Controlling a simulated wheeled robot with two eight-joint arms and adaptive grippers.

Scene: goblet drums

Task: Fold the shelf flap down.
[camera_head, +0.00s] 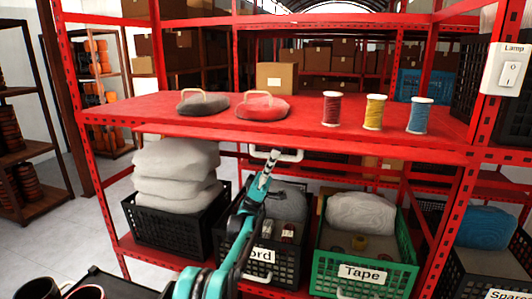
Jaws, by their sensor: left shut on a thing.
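The red shelf board (190,122) spans the rack at mid height. A white handle (290,155) shows just under its front edge, near the middle. I take the handle to be on the shelf flap; the flap's own outline cannot be told apart from the red board. My left gripper (271,157) reaches up from below, with its teal arm in front of the lower bins. It is shut on the white handle, and its fingertips hide the handle's left part. My right gripper is not in view.
On the board stand a dark pad (204,106), a red pad (262,110) and three thread spools (375,112). Below are a black bin with white sacks (178,165), a second black bin and a green Tape bin (385,240). A lamp switch (509,70) is at right.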

